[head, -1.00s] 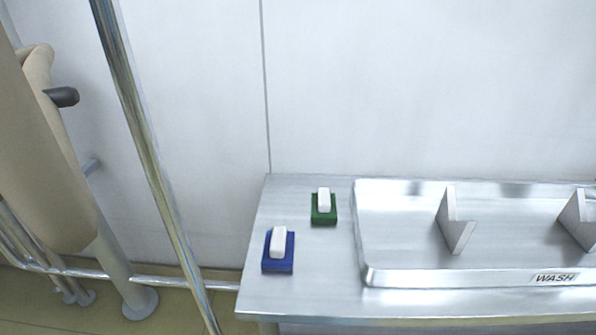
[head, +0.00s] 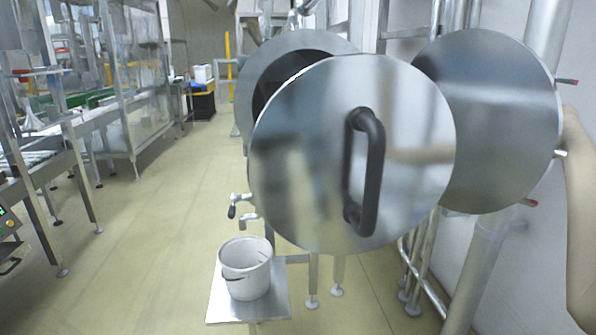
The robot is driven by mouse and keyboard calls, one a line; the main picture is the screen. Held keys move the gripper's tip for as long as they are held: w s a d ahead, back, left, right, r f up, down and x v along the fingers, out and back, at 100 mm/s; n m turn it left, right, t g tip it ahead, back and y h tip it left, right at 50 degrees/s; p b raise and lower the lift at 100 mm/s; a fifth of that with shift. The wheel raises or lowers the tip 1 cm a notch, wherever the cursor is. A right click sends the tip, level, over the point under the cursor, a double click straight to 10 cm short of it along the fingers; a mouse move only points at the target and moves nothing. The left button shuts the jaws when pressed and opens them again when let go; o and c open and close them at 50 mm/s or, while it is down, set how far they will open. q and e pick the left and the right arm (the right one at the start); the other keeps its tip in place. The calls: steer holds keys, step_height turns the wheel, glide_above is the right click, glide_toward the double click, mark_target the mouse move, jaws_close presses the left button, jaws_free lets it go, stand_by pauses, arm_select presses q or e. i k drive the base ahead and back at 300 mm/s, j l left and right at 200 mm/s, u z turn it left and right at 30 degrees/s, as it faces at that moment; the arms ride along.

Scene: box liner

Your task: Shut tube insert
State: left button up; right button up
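A large round polished steel lid (head: 300,170) with a black bar handle (head: 374,172) fills the middle of the head view. It stands upright in front of a round steel tube (head: 262,75), whose dark opening shows behind the lid's upper left edge. The lid stands apart from the opening at that side; the rest of the opening is hidden. A second round steel disc (head: 490,120) stands upright behind the lid to the right. I cannot tell which part is the tube insert. Neither of my grippers is in view.
A white bucket (head: 246,270) stands on a small steel shelf (head: 222,303) below the lid. A tap (head: 240,205) sticks out above it. Steel conveyor frames (head: 75,150) line the left. A beige shape (head: 582,220) is at the right edge. The floor (head: 150,240) between is clear.

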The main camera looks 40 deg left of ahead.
mark_target(348, 155)
steer(key=u, duration=0.9)
